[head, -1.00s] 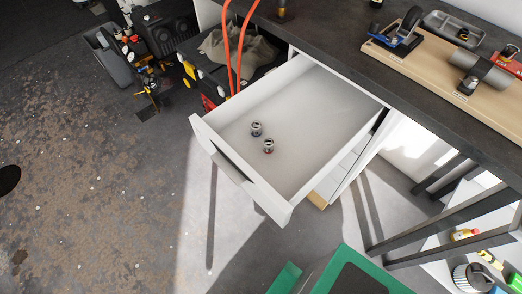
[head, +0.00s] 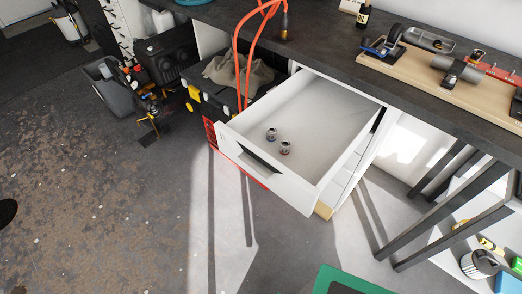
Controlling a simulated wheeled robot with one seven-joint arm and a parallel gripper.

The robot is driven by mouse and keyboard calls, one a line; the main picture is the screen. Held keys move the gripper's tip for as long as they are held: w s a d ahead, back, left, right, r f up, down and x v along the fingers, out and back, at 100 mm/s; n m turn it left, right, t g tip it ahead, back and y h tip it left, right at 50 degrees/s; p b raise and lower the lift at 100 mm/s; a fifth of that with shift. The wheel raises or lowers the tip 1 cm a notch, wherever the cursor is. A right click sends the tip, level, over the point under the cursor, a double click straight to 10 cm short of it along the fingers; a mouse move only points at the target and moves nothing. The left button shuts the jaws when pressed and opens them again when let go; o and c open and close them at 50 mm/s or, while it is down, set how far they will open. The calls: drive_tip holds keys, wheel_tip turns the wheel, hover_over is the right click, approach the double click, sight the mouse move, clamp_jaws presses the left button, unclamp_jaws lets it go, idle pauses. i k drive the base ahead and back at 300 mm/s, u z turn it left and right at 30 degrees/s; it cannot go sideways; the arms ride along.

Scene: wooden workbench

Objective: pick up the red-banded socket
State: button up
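Two small metal sockets lie in the open white drawer (head: 325,110) under the dark workbench, near its front panel. The right one (head: 285,148) shows a faint reddish tint low on its side, which may be the red band. The left one (head: 271,134) looks dark-banded, but its colour is too small to tell. The two sockets stand close together, apart from each other. My gripper is not in the head view.
The workbench top (head: 330,50) holds a wooden board (head: 415,82) with tools and a dark bottle (head: 363,14). An orange hose (head: 238,60) hangs by a toolbox left of the drawer. A green-edged object (head: 335,276) stands at the bottom.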

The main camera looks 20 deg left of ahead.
sight(285, 148)
drive_tip(key=u, duration=2.4)
drive_tip(key=k, duration=0.8)
drive_tip(key=z, duration=0.95)
drive_tip(key=i, duration=1)
drive_tip(key=z, duration=0.05)
